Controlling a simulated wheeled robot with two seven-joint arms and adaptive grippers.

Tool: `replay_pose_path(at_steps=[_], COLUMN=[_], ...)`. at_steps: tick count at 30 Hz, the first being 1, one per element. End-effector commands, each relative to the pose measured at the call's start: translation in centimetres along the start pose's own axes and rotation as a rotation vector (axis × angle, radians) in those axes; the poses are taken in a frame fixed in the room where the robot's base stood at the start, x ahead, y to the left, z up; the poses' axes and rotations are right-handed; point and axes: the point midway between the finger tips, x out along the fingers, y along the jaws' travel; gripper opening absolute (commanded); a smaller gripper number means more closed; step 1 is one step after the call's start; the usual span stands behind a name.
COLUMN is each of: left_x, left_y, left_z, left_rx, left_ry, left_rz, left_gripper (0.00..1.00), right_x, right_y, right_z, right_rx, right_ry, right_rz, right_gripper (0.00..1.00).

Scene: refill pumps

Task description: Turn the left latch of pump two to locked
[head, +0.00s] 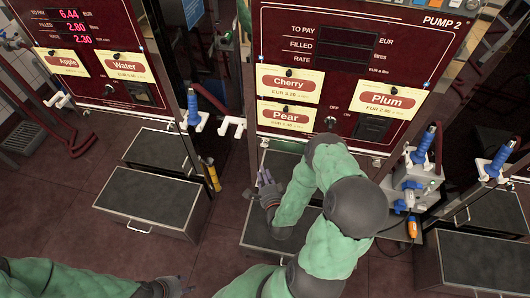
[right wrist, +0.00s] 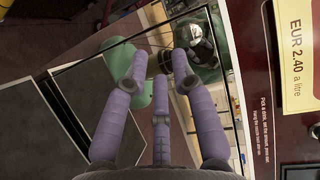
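Pump two (head: 400,70) stands at the top centre of the head view, with a dark red panel and Cherry, Pear and Plum labels. A small pale fitting (head: 264,144) at the panel's lower left edge may be the left latch; its setting is too small to tell. My right gripper (head: 266,180) is below that edge, apart from the fitting. In the right wrist view its three purple-grey fingers (right wrist: 160,66) are spread apart with nothing between them. My left gripper (head: 172,288) is at the bottom left, far from the pump; its fingers are unclear.
A round knob (head: 331,122) sits low on the panel. White hooks (head: 231,126) and a blue-handled nozzle (head: 193,106) are left of pump two. Another blue nozzle (head: 423,143) hangs at the right. A dark-topped box (head: 152,200) stands at left; the floor before it is clear.

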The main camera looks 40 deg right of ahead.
Motion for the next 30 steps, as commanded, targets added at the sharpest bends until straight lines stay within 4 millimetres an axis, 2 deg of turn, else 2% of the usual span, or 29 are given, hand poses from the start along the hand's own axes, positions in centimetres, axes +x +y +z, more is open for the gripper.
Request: replay_pose_path(at_steps=[3,7,11,24,30], left_x=[0.2,0.3,0.5,2.3,2.8], left_y=[-0.1,-0.1,-0.2,-0.8,-1.0], left_z=[0.0,0.0,0.0,-0.1,-0.1], left_rx=[0.000,0.000,0.000,0.000,0.000], left_ry=[0.000,0.000,0.000,0.000,0.000], left_rz=[0.000,0.000,0.000,0.000,0.000], left_gripper=[0.40,0.40,0.40,0.40,0.40], right_x=[-0.9,-1.2,-0.5,6.7,8.7], right_y=[-0.8,-1.4,-1.5,-2.4,-2.6], right_z=[-1.6,-2.3,-2.4,-2.9,-3.1], right_rx=[0.067,0.100,0.104,0.103,0.103], right_ry=[0.055,0.074,0.076,0.075,0.075], right_rz=[-0.084,-0.126,-0.134,-0.133,-0.131], right_gripper=[0.26,0.26,0.26,0.26,0.26])
